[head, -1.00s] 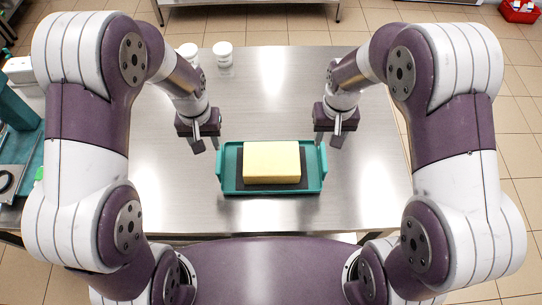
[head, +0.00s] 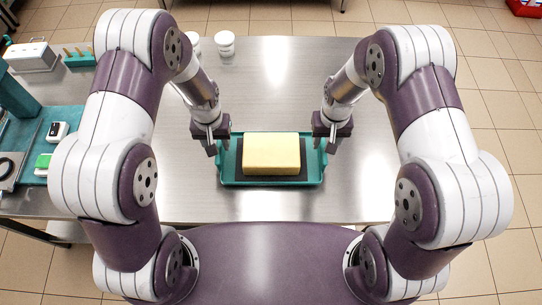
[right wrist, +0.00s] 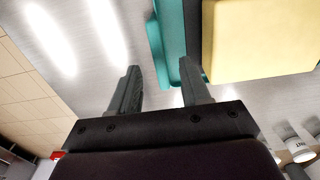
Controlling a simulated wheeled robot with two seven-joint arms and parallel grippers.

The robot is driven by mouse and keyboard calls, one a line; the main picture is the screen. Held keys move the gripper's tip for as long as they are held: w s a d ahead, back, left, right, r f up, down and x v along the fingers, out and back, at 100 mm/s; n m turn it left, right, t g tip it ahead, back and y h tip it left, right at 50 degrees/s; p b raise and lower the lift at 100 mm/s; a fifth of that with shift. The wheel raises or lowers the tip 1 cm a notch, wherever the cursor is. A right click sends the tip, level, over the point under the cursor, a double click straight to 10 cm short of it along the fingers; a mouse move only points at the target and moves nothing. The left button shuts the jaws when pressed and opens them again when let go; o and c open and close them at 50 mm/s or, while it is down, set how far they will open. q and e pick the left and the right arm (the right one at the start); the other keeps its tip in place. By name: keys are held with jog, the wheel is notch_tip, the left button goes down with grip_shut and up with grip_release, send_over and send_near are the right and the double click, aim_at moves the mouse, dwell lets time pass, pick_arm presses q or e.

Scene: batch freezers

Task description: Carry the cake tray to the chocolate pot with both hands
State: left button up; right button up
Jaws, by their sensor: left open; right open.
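The teal cake tray (head: 270,182) lies on the steel table in the head view, with a yellow block of cake (head: 271,153) on a dark mat in its middle. My left gripper (head: 216,148) is open at the tray's left end. My right gripper (head: 325,145) is open at the tray's right end. I cannot make out a chocolate pot.
The steel table (head: 275,85) is clear behind the tray. Two white jars stand at its back left, one partly behind my arm; the other (head: 225,43) is in plain view. A side bench at left holds a teal machine (head: 18,95) and small devices.

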aim_at(314, 163)
pick_arm(q)
notch_tip(314, 163, down, 3)
jog(key=shift+f, duration=0.2)
pick_arm(e)
notch_tip(314, 163, down, 4)
jog(key=shift+r, duration=0.25)
pick_arm(q)
jog(key=shift+f, duration=0.25)
pick_arm(e)
jog(key=shift+f, duration=0.2)
pick_arm(q)
grip_shut()
pick_arm(e)
grip_shut()
jog(key=shift+w, duration=0.1)
